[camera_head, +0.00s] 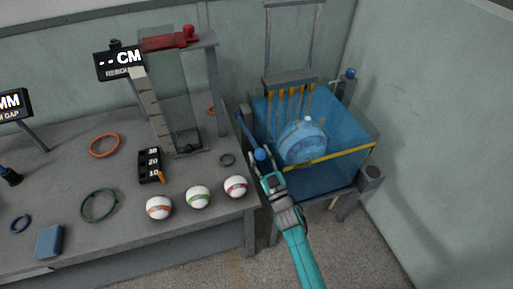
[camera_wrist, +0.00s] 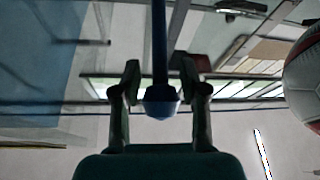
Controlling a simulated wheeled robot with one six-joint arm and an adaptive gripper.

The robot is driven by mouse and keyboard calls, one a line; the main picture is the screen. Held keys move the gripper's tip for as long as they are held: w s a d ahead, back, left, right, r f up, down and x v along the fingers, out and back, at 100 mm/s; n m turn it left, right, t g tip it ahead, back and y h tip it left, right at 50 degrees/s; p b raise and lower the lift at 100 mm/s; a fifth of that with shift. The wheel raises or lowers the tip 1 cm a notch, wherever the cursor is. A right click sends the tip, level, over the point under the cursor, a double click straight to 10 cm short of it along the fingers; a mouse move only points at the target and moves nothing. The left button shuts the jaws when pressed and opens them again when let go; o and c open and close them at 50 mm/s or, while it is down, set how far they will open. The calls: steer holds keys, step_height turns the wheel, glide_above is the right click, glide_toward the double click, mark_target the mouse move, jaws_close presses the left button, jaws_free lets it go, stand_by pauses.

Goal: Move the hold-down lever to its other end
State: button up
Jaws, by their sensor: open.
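A blue lever (camera_head: 248,135) with a rounded knob stands at the left side of a blue see-through tank (camera_head: 345,165). My gripper (camera_head: 264,166) is at the knob end of this lever. In the wrist view the lever's knob (camera_wrist: 161,103) and dark blue shaft show between the two fingers of my gripper (camera_wrist: 160,76). The fingers are apart, with a gap visible on each side of the shaft. A round blue gauge-like body (camera_head: 303,145) sits inside the tank. The lever's lower pivot is hard to make out.
The table (camera_head: 75,185) to the left bears three balls, among them a red-striped ball (camera_head: 236,187) close to my arm. A tall press frame (camera_head: 178,95) stands behind. Another blue knob (camera_head: 350,74) is at the tank's back right. A wall (camera_head: 430,120) bounds the right.

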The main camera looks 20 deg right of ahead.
mark_target(256, 148)
steer(key=shift+x, duration=1.5)
jaws_close()
